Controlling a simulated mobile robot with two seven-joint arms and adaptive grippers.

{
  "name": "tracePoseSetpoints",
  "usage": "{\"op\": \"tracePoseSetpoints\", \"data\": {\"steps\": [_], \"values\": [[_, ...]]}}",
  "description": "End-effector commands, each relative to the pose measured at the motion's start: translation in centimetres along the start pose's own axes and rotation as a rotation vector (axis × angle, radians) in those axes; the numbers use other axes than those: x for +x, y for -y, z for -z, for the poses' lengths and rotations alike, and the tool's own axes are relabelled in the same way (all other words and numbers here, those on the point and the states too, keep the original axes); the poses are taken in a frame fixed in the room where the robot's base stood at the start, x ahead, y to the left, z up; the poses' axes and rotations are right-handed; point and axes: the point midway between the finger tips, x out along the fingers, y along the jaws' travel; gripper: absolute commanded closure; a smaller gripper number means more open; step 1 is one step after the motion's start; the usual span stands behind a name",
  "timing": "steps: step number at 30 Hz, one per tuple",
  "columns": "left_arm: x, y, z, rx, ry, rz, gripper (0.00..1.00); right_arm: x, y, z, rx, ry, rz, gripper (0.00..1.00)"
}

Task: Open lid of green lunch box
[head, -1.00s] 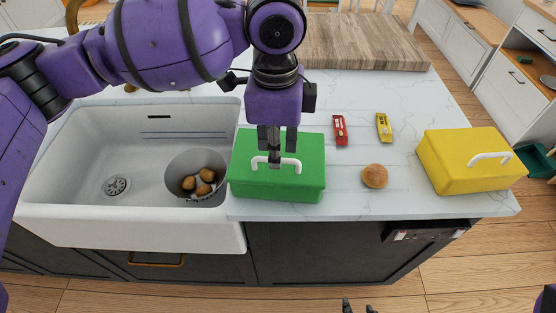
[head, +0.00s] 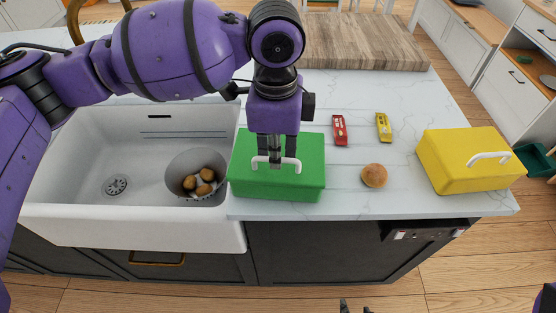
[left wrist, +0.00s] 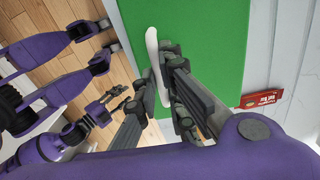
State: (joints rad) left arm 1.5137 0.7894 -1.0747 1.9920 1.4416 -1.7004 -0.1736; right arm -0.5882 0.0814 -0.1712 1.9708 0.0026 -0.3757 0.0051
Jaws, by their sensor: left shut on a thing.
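The green lunch box (head: 247,178) stands on the counter just right of the sink, and its lid looks shut. Its white handle (head: 297,163) is at the front of the lid; in the left wrist view the handle (left wrist: 152,45) runs between my fingers. My left gripper (head: 275,162) comes down from above and is shut on the handle; its fingers (left wrist: 158,88) also show in the left wrist view. My right gripper (head: 355,307) shows only its tips at the bottom edge, parted and empty, in front of the counter.
A yellow lunch box (head: 455,165) stands at the right. A bun (head: 374,176), a red packet (head: 340,130) and a yellow packet (head: 383,127) lie between the boxes. The white sink (head: 75,160) at left holds a bowl (head: 178,165) of brown round items. A wooden board (head: 365,42) lies behind.

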Motion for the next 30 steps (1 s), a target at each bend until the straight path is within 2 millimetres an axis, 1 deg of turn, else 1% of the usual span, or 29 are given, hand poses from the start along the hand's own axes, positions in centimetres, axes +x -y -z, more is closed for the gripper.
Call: {"op": "tracePoseSetpoints", "data": {"steps": [18,30], "values": [[-1.3,0.5,0.0,0.0,0.0,0.003,0.97,-0.4,-0.3,2.5,-0.003,-0.038,-0.004,0.6],[-1.2,0.6,0.0,0.001,-0.001,0.0,0.97,-0.4,-0.3,2.5,-0.005,-0.039,-0.002,0.6]]}}
